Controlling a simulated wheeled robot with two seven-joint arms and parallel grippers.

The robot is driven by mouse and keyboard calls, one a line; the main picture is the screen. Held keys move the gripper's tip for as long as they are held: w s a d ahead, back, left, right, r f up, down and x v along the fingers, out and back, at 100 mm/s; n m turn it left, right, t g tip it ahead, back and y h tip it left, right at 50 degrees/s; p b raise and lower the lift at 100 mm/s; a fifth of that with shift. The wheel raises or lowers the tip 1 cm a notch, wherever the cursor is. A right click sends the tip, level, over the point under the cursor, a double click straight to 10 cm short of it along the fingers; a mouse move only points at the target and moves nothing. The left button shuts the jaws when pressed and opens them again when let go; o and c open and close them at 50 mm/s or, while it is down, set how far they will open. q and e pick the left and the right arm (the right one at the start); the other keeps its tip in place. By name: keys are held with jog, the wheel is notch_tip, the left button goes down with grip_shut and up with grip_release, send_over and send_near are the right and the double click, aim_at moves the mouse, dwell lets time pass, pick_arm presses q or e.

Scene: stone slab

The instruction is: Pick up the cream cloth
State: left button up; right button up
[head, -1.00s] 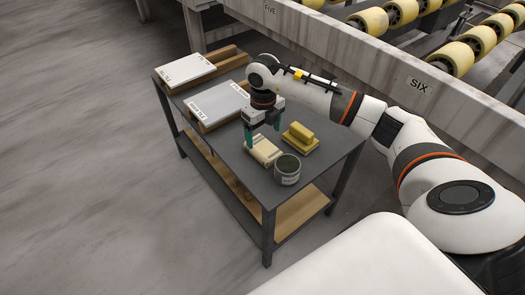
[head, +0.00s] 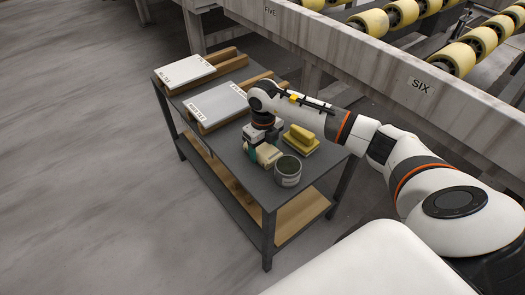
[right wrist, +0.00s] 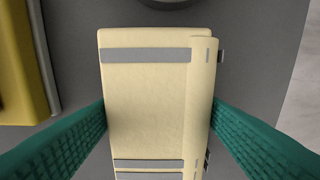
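The cream cloth (right wrist: 150,85) is a folded pad with grey bands, lying on the dark table top. In the head view the cloth (head: 268,155) is partly hidden by my right gripper (head: 265,146). In the right wrist view the green fingers of my right gripper (right wrist: 159,102) stand on either side of the cloth, very near its long edges. No squeezing of the cloth shows, and I cannot tell whether the fingers touch it. My left gripper is not in view.
A grey tin (head: 288,171) stands close beside the cloth. A yellow float-like block (head: 300,140) lies to its right. Two pale slabs (head: 187,70) (head: 217,104) on wooden strips cover the left of the table (head: 240,165). A roller conveyor (head: 350,65) runs behind.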

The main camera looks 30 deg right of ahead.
aim_at(263, 148)
jog(key=c, duration=0.6)
jog(key=shift+o, duration=0.2)
jog(key=shift+r, duration=0.1)
